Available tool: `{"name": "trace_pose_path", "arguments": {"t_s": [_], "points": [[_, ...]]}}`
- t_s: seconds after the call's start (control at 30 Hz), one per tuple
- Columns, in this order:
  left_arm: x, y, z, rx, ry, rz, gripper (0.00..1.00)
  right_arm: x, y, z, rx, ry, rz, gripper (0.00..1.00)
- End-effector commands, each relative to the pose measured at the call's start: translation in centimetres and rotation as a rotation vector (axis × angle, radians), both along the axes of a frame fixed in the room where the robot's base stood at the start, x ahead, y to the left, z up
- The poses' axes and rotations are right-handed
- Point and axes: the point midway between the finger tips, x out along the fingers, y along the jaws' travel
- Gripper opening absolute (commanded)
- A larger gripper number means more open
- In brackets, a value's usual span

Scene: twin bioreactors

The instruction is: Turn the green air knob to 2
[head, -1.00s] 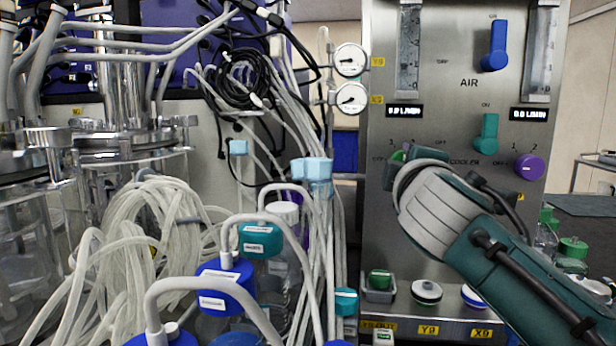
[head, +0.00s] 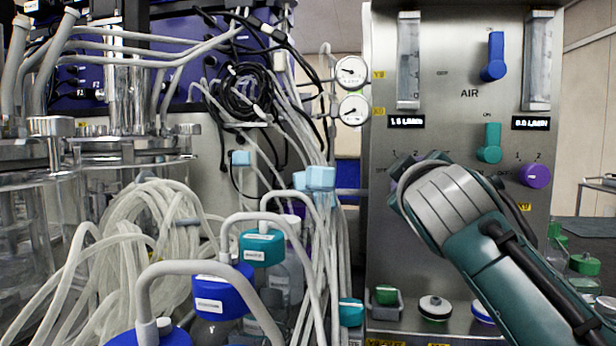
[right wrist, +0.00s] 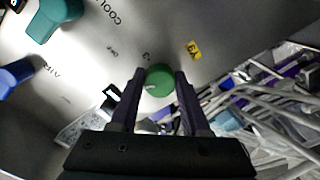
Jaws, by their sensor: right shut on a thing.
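The green air knob (right wrist: 160,84) sits on the steel panel between the two dark fingers of my right gripper (right wrist: 159,74) in the right wrist view. The fingers are shut on it. A small white mark shows near its lower left edge. In the head view my right gripper (head: 398,166) reaches the panel's left side and its wrist hides the knob. The left display (head: 406,122) above it reads about 1.5 L/MIN. My left gripper is not in view.
The panel (head: 440,240) also carries a purple knob (head: 536,175), a teal handle (head: 489,145) and a blue handle (head: 494,60). The right display (head: 530,123) reads 0.0 L/MIN. Pale tubes and capped bottles crowd the left.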

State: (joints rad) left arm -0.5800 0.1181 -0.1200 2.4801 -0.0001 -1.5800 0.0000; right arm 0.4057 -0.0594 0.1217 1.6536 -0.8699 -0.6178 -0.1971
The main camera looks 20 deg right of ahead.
Motion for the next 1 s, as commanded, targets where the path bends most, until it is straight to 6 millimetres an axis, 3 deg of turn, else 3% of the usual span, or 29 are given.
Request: {"name": "trace_pose_path", "arguments": {"t_s": [0.33,0.37,0.6,1.0], "points": [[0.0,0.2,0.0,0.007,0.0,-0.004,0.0,0.0,0.0,0.1,0.001,-0.003,0.001,0.0],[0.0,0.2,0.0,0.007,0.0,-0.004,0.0,0.0,0.0,0.1,0.001,-0.003,0.001,0.5],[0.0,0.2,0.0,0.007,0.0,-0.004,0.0,0.0,0.0,0.1,0.001,-0.001,0.001,0.77],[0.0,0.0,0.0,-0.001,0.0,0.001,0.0,-1.0,0.7,-0.1,0.002,0.0,0.001,0.77]]}}
